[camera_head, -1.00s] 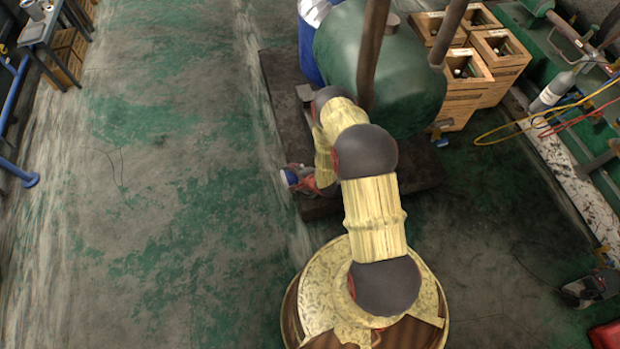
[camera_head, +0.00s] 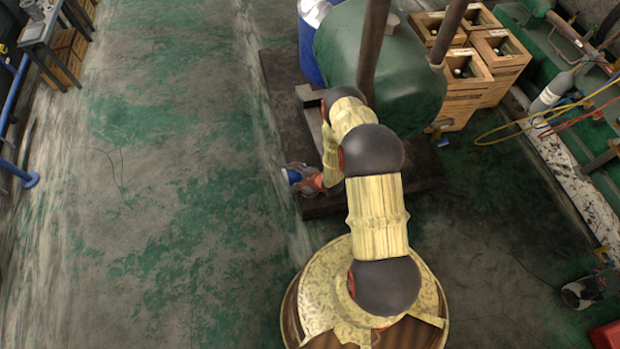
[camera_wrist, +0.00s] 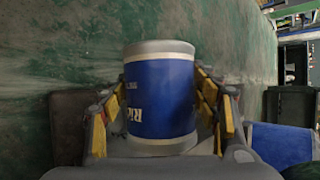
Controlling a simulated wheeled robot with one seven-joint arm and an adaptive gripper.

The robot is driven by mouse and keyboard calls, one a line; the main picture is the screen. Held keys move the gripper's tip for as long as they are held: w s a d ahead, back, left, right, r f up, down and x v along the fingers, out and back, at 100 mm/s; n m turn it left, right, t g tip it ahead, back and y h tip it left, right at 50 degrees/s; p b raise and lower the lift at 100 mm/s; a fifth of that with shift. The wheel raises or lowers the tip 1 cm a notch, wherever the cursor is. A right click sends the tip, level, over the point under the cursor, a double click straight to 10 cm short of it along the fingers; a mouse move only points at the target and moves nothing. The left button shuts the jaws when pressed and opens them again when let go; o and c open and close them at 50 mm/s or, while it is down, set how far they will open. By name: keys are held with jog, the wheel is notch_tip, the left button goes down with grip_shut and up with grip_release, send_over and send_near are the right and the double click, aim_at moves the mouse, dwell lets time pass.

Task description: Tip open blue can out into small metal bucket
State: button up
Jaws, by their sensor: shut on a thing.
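The blue can (camera_wrist: 160,95) has silver-white bands at both ends and a printed label that reads upside down in the wrist view. My gripper (camera_wrist: 162,88) is shut around its sides, with yellow-padded fingers left and right. In the head view the can (camera_head: 293,176) is a small blue shape at the left of my gripper (camera_head: 308,178), above the floor or the edge of the dark platform. Its opening and contents are not visible. I cannot make out the small metal bucket for sure; a silvery item (camera_head: 314,12) shows at the blue drum's top.
A green tank (camera_head: 385,75) and a blue drum (camera_head: 308,55) stand on a dark platform (camera_head: 284,95). Wooden crates (camera_head: 462,95) with bottles stand to the right. A table (camera_head: 42,30) with small items is at the top left.

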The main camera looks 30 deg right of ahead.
jog(key=shift+s+d+r+m+t+y, duration=0.1)
jog(key=shift+d+r+m+t+y, duration=0.3)
jog(key=shift+y, duration=0.2)
dwell(0.6)
jog(key=shift+a, duration=0.1)
jog(key=shift+a+f+n+g+h, duration=0.4)
jog(key=shift+a+h, duration=0.1)
jog(key=shift+h, duration=0.1)
jog(key=shift+w+a+f+n+g+h, duration=0.25)
jog(key=shift+a+f+n+g+h, duration=0.15)
jog(key=shift+h, duration=0.4)
jog(key=shift+w+a, duration=0.1)
jog(key=shift+a, duration=0.05)
jog(key=shift+h, duration=0.3)
